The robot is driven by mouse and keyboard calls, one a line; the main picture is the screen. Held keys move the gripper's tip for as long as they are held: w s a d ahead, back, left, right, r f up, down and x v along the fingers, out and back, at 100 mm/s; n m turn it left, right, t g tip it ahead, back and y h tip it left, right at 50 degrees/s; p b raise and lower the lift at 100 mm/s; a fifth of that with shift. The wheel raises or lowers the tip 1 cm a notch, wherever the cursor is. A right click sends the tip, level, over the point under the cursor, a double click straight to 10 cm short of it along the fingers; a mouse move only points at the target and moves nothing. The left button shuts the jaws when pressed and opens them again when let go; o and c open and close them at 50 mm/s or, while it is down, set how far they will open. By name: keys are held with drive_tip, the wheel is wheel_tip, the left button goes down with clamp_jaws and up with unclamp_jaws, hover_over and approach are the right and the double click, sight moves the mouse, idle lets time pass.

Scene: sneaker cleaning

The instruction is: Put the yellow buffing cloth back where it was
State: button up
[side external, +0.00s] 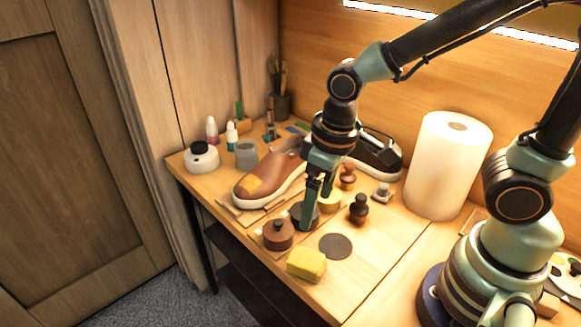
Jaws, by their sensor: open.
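A yellow block-like piece (306,264), which looks like the folded buffing cloth, lies near the table's front edge. My gripper (308,218) is open and points down, behind and above this piece, apart from it. Its fingertips are over or beside a dark round tin (296,213); I cannot tell whether they touch. A flat dark disc (336,246) lies right of the yellow piece.
A brown lidded jar (278,233) stands just left of the gripper. A knobbed brush (358,208) and a paper roll (446,165) stand to the right. A dark shoe (376,152) is behind. Bottles (212,131) and a white pot (201,156) stand at the back left.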

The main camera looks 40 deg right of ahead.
drive_tip(key=d+r+m+t, duration=0.3)
drive_tip(key=d+r+t, duration=0.1)
drive_tip(key=d+r, duration=0.6)
drive_tip(key=shift+w+d+r+m+h, duration=0.3)
drive_tip(key=shift+w+d+m, duration=0.1)
drive_tip(key=shift+w+d, duration=0.1)
idle(0.5)
